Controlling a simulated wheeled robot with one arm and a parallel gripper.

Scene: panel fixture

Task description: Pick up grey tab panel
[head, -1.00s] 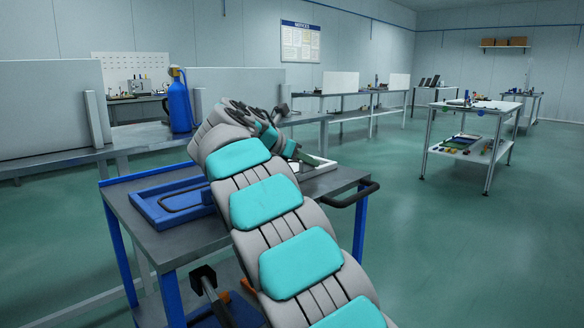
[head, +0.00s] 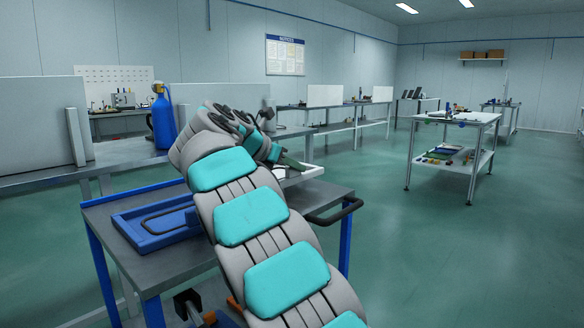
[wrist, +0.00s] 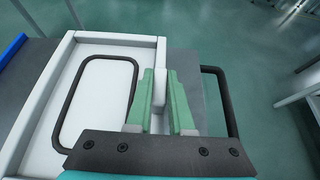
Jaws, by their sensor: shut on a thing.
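The grey tab panel (wrist: 112,43) is a pale grey, tray-like frame with a dark loop handle and a small upright tab on its right side. It fills the left and middle of the wrist view. My gripper (wrist: 160,80) has green fingers on both sides of the tab and is shut on it. In the head view the panel's pale edge (head: 309,170) shows at the cart's right side, mostly hidden behind my arm and gripper (head: 294,163). I cannot tell whether it is clear of the cart top.
The cart (head: 180,262) has a dark top and a dark push handle (head: 336,211) at right. A blue panel (head: 133,221) with a loop handle lies on its left. A bench with a blue bottle (head: 162,122) stands behind.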

